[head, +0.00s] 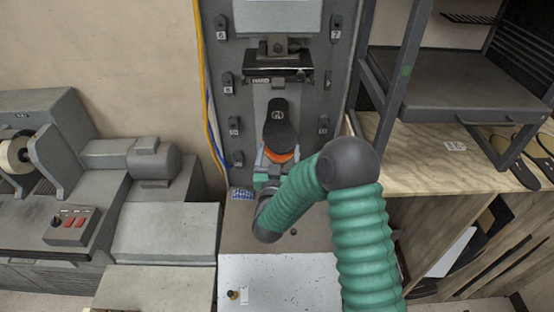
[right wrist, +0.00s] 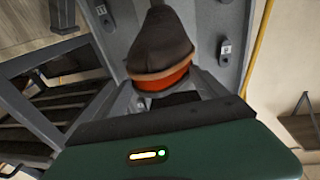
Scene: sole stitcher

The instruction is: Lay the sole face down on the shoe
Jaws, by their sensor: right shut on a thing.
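The dark sole (head: 279,122), with a round mark on it, stands lengthwise in front of the grey machine column. In the right wrist view the dark piece (right wrist: 160,45) has a tan edge, with an orange part (right wrist: 160,82) below it. I cannot tell whether the orange part belongs to the sole or the shoe. My right gripper (head: 279,160) is shut at the near end of this dark and orange piece, its grey fingers on either side. The shoe cannot be made out separately. My left gripper is not in view.
The stitcher's column (head: 232,140) carries numbered hooks and a dark bracket (head: 278,64) above the sole. A grinding machine (head: 70,150) stands left. A wooden bench (head: 450,148) with a grey rack (head: 470,85) and more soles (head: 497,150) is right.

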